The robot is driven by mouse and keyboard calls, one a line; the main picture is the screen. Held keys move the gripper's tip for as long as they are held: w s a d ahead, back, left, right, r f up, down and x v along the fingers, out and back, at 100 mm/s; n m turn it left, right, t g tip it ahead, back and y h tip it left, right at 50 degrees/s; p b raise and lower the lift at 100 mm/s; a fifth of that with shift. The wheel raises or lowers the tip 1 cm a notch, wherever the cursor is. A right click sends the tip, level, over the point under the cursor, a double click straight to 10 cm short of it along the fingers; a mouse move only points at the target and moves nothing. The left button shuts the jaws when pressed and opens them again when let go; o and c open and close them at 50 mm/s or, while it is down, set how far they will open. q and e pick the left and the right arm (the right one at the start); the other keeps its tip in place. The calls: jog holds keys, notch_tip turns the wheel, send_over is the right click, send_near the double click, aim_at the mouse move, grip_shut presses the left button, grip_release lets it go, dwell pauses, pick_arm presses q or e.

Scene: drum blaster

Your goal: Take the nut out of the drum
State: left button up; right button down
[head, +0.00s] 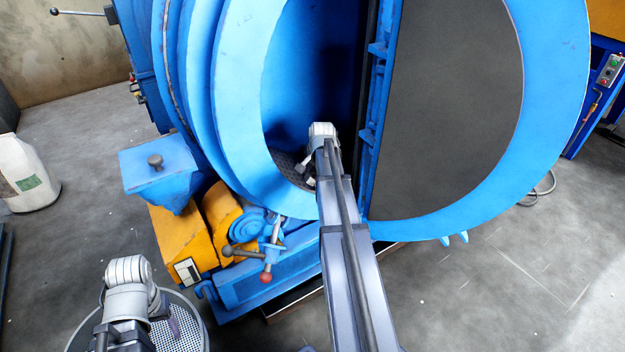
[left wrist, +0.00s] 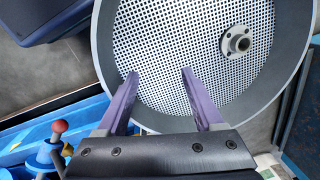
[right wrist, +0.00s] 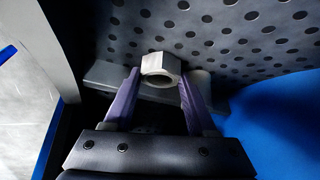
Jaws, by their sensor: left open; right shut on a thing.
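The blue drum (head: 238,110) stands open, its round door (head: 450,110) swung to the right. My right gripper (head: 306,172) is inside the drum, low near its dark perforated floor. In the right wrist view it is shut on a grey hex nut (right wrist: 160,66), held between the fingertips close to the perforated drum wall (right wrist: 220,30). My left gripper (left wrist: 160,72) is open and empty above a round basket with a white perforated bottom (left wrist: 170,35). A metal flanged part (left wrist: 237,42) lies in that basket, to the right of the fingers.
The drum opening's blue rim (head: 285,190) is close to my right arm. A blue hopper (head: 160,172), a yellow housing (head: 180,240) and a red-knobbed lever (head: 267,276) stand between the drum and the basket (head: 205,335). A white sack (head: 25,175) stands far left.

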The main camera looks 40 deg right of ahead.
jog(key=shift+a+r, duration=0.1)
notch_tip(320, 180, up, 10)
jog(key=p, duration=1)
notch_tip(320, 180, up, 5)
jog(key=p, duration=0.5)
send_over(314, 177)
jog(key=w, duration=0.1)
